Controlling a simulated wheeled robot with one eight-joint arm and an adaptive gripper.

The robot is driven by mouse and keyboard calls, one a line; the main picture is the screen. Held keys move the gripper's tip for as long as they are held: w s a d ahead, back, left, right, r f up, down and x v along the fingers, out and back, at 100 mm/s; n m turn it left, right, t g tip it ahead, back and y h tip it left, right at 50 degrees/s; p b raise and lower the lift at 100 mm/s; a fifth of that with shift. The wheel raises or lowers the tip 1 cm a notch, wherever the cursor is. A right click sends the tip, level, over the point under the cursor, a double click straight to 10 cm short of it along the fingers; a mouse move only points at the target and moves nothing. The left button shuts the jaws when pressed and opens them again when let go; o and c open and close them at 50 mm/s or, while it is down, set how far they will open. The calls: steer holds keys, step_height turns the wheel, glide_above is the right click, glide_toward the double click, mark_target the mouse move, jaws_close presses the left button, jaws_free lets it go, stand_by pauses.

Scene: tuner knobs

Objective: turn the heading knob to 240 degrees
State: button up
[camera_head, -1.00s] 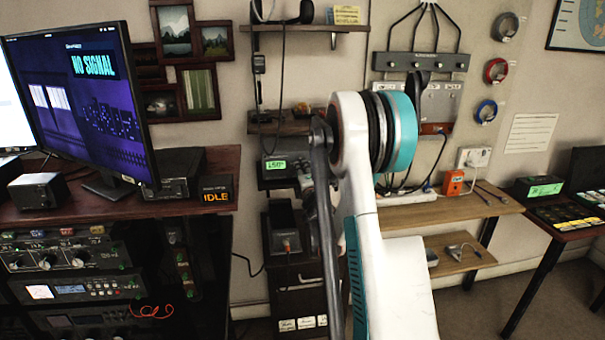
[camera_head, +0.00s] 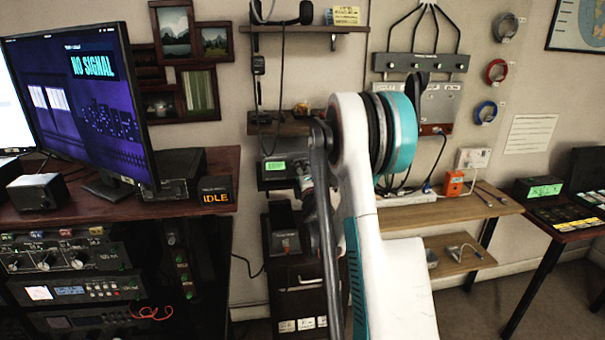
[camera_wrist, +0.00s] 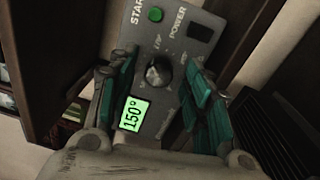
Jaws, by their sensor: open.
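The heading knob (camera_wrist: 158,72) is a dark round knob with a bright, shiny top, on a grey panel. A lit green display (camera_wrist: 132,115) below it reads 150°. My gripper (camera_wrist: 160,85) is open in the wrist view, with one teal-padded finger on each side of the knob. A gap shows between each finger and the knob, so it is around the knob without gripping it. In the head view, the control box with its green display (camera_head: 275,165) sits on a shelf, partly hidden by my arm; the knob is not visible there.
The panel also has a green START button (camera_wrist: 155,14) and a dark POWER switch (camera_wrist: 200,32). Dark wood stands close on the left in the wrist view. In the head view, a monitor (camera_head: 75,100) and an IDLE sign (camera_head: 216,196) stand on the left desk.

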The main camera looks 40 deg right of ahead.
steer(key=v, duration=1.2)
steer(key=shift+a+r, duration=0.1)
